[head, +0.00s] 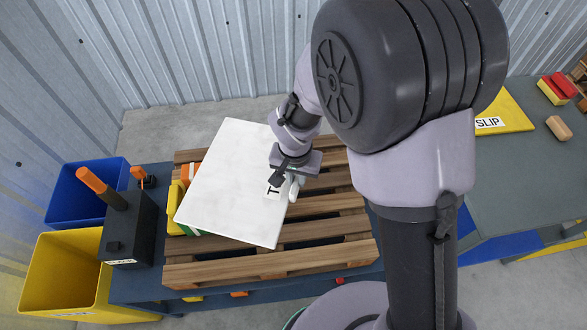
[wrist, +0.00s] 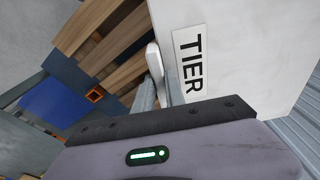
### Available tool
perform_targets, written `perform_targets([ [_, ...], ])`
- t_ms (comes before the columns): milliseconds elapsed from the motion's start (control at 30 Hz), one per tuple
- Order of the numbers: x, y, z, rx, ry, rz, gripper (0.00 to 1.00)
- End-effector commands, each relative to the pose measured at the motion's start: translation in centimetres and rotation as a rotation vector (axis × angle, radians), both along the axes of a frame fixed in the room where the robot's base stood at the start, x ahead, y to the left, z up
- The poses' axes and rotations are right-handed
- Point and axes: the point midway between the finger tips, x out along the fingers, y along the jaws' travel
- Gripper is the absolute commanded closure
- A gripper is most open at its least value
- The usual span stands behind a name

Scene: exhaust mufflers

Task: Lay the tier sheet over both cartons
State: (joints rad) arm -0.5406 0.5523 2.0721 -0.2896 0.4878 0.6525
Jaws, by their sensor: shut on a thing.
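The tier sheet (head: 232,180) is a white board with a black-lettered label. My gripper (head: 288,184) is shut on its right edge, beside the label, and the sheet extends left over the wooden pallet. In the wrist view, the fingers (wrist: 163,68) grip the sheet's edge next to the TIER label (wrist: 189,62). Yellow, orange and green-and-white parts (head: 175,219) show past the sheet's left edge, probably the cartons; the sheet hides most of them. I cannot tell whether the sheet touches them.
The slatted pallet (head: 325,232) lies on a dark blue table. A black box with an orange-handled tool (head: 128,230), a blue bin (head: 78,196) and a yellow bin (head: 60,275) stand at left. A yellow SLIP sheet (head: 505,112) lies on the right bench. Bare pallet slats show at right.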

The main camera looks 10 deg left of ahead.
Motion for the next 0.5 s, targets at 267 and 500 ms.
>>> perform_targets([
  [267,-1.0,0.3,-2.7,0.0,0.001,0.001,1.0],
  [500,-1.0,0.3,-3.2,0.0,0.0,0.001,1.0],
])
